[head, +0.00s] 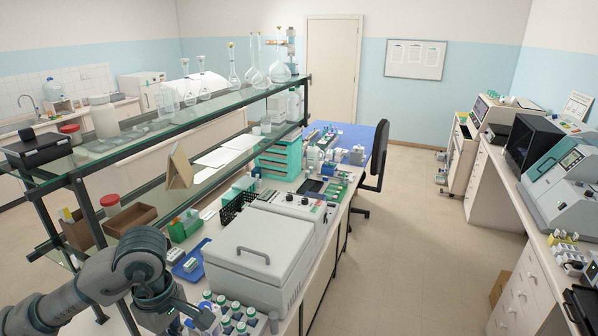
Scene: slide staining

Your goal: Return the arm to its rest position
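My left arm (110,275) comes in from the lower left in the head view, with dark grey, rounded links. It bends down at the front of the bench, left of the bottles with green and white caps. My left gripper (185,318) is at the bottom edge, largely cut off and hidden by the wrist. Its fingers do not show clearly, so I cannot tell whether it is open or holds anything. My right arm and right gripper are not in view.
Close by are a grey lidded machine (258,250), several capped bottles (235,318), a blue tray (190,262) and a glass shelf (150,135) with flasks above. A cardboard box (130,218) sits under the shelf. The floor (430,250) between the benches is clear.

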